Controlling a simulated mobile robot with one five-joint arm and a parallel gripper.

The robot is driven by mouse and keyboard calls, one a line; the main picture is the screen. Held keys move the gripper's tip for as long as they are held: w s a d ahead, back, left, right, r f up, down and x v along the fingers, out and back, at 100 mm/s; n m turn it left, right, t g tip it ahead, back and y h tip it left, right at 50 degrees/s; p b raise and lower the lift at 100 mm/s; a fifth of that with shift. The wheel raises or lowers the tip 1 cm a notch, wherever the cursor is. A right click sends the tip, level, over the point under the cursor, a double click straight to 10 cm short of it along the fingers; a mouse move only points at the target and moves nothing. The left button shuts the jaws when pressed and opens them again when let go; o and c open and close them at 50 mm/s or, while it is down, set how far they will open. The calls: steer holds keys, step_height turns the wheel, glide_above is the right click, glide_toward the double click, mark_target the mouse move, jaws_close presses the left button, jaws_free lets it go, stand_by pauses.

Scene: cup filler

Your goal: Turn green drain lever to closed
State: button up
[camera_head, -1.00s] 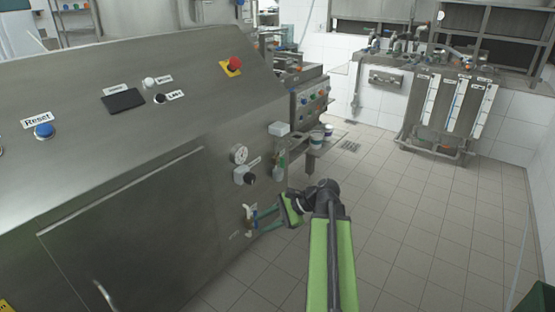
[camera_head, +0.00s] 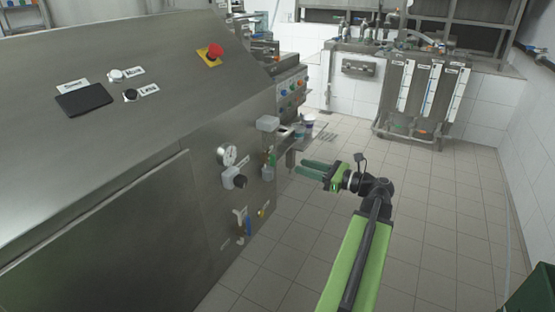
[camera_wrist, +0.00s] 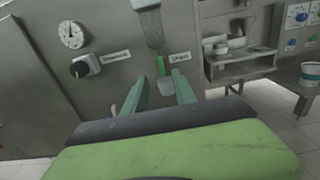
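The green drain lever (camera_head: 272,158) is on the steel machine's front, below a clear cup-shaped part. In the wrist view the green lever (camera_wrist: 161,66) stands roughly upright beside the "Drain" label (camera_wrist: 180,57), above a small grey-white fitting (camera_wrist: 166,86). My gripper (camera_head: 299,168) is to the right of the lever in the head view, its fingers pointing at the machine. In the wrist view my gripper (camera_wrist: 158,84) has its two green fingers apart, one to each side below the lever. Nothing is held, and the lever appears untouched.
A pressure gauge (camera_wrist: 71,35) and black knob (camera_wrist: 80,69) are left of the lever. Blue (camera_head: 249,224) and yellow (camera_head: 263,212) handles sit lower on the machine. A shelf with cups (camera_head: 302,131) juts out behind. The tiled floor (camera_head: 430,215) at right is clear.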

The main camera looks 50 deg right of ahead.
mark_target(273, 160)
steer(key=x, duration=1)
steer(key=shift+w, duration=0.4)
jaws_close()
